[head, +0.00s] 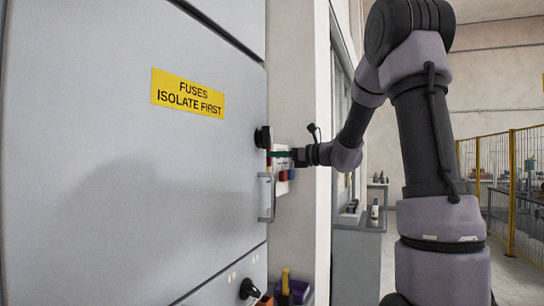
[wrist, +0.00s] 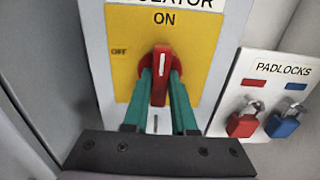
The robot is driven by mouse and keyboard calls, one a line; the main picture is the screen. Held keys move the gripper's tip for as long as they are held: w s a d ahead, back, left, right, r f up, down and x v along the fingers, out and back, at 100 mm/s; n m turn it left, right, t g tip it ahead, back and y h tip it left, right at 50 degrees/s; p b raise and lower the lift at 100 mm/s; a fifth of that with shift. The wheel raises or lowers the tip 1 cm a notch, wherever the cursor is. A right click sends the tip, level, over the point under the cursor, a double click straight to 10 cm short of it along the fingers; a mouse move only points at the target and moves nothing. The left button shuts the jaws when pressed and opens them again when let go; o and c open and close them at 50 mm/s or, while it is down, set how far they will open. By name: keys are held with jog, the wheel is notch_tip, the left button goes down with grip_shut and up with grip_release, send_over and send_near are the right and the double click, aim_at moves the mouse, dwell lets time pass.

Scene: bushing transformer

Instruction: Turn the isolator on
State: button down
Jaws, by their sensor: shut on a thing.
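The isolator's red rotary handle (wrist: 161,62) sits on a yellow plate (wrist: 204,40) in the wrist view. Its white mark points up to the word ON; the word OFF is at the left. My gripper (wrist: 160,82) has its two teal fingers on either side of the handle's lower part and is shut on it. The handle stands about upright. In the head view my gripper (head: 281,154) reaches from the right to the panel beside the grey cabinet, where the handle is too small to make out.
A padlock board (wrist: 274,82) with a red padlock (wrist: 242,121) and a blue padlock (wrist: 284,122) is close to the right. A grey cabinet (head: 120,190) with a yellow fuse label (head: 187,93) fills the left. A yellow fence (head: 511,180) stands far right.

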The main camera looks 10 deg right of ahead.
jog(key=shift+f, duration=0.1)
jog(key=c, duration=0.7)
grip_release()
jog(key=v, duration=1)
jog(key=shift+s+d, duration=0.2)
jog(key=shift+d, duration=0.15)
